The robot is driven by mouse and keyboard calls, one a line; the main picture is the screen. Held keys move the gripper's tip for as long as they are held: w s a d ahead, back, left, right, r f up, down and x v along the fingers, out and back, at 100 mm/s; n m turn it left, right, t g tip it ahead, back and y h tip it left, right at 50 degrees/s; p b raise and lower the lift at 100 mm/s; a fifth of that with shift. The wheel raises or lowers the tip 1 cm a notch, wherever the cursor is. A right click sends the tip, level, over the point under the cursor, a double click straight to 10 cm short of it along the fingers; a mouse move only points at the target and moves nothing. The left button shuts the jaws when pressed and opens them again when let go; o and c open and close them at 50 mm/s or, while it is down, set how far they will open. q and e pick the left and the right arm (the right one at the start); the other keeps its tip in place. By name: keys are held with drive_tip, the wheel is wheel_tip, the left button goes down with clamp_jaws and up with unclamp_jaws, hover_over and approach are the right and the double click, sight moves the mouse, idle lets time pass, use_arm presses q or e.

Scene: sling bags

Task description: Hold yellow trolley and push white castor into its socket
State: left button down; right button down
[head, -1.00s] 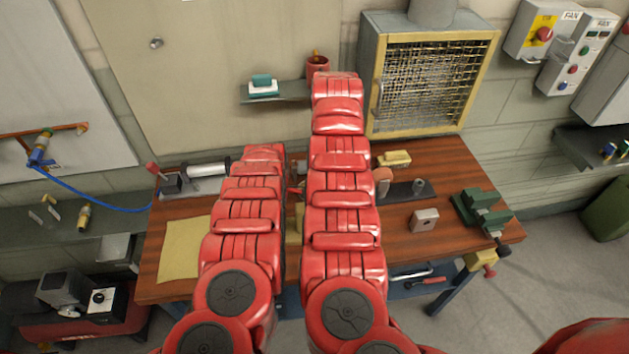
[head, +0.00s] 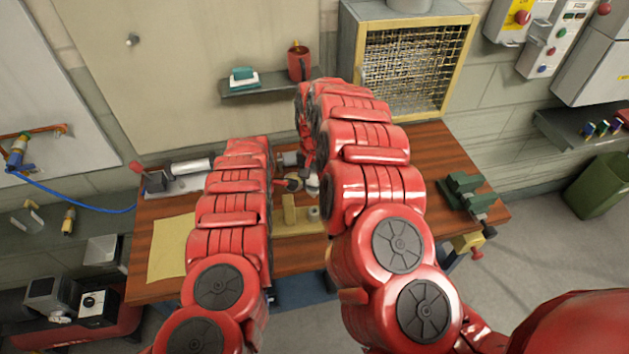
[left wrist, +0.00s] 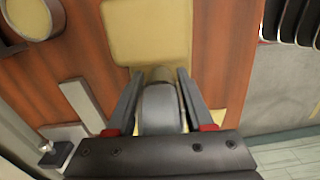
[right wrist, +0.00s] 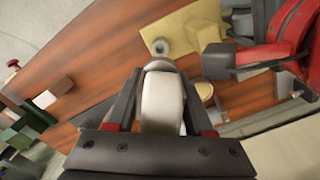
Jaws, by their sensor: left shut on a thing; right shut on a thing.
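The yellow trolley (head: 289,208) is on the table's middle, with an upright block and a flat plate. A round pale socket (right wrist: 160,46) shows on the trolley plate (right wrist: 185,22) in the right wrist view. My right gripper (head: 311,172) is shut on the white castor (right wrist: 162,100), close to the socket and seemingly apart from it. My left gripper (right wrist: 220,62) is beside the trolley's block; its own view (left wrist: 160,100) shows it shut on a greyish part with a yellowish end, apparently the trolley.
A yellow sheet (head: 172,245) lies on the table's left. A green vise (head: 465,190) stands at the right edge. A grey block (right wrist: 62,85) shows left in the right wrist view. A round tan piece (right wrist: 205,92) lies near the castor.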

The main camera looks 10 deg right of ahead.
hover_over(315, 209)
drive_tip(key=shift+a+f, duration=0.1)
drive_tip(key=shift+f, duration=2.75)
drive_tip(key=shift+s+f, duration=0.1)
drive_tip(key=shift+f, duration=1.2)
drive_tip(key=shift+f, duration=0.35)
drive_tip(key=shift+f, duration=0.45)
drive_tip(key=shift+c, duration=1)
unclamp_jaws()
drive_tip(key=shift+f, duration=0.1)
